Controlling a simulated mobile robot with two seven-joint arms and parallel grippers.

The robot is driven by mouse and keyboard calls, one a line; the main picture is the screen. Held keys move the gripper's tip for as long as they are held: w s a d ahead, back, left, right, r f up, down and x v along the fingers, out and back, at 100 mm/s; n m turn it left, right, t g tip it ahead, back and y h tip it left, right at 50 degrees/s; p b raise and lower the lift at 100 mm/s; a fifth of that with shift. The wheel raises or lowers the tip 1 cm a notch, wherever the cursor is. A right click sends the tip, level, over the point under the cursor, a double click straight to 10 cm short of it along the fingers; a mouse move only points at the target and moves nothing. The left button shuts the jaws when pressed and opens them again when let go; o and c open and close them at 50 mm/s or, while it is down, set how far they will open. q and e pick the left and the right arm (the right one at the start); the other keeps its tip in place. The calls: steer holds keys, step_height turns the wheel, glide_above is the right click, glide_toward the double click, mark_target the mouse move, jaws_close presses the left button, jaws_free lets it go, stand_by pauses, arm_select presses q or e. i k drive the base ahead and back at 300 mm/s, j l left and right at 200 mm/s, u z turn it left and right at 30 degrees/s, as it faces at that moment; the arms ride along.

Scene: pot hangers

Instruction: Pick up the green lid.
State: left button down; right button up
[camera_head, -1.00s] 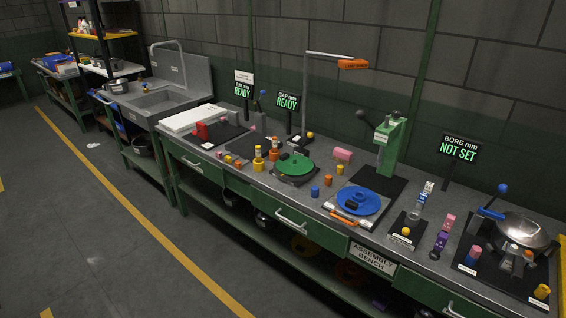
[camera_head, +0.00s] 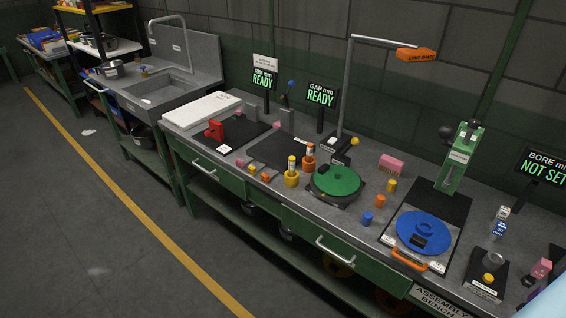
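The green lid (camera_head: 335,181) is a flat round green disc with a small dark knob near its middle. It lies on a dark square base (camera_head: 318,193) on the assembly bench, near the middle of the view. Neither gripper shows. A pale blue surface at the bottom right corner may be part of my own arm, but no fingers are visible there.
Left of the lid stand a yellow cup (camera_head: 291,178) and an orange cup (camera_head: 308,164). A lamp post (camera_head: 345,95) rises behind. To the right are a blue cylinder (camera_head: 367,218), an orange cylinder (camera_head: 380,201) and a blue disc (camera_head: 424,232). Floor in front is clear.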

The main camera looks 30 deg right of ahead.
mark_target(336, 180)
steer(key=i+u, duration=0.25)
steer(key=i, duration=1.35)
steer(key=i+z, duration=0.3)
steer(key=z, duration=0.15)
steer(key=i+z, duration=0.25)
steer(key=z, duration=0.25)
steer(key=i+j+z, duration=0.2)
steer(key=z, duration=0.25)
steer(key=i+j, duration=0.05)
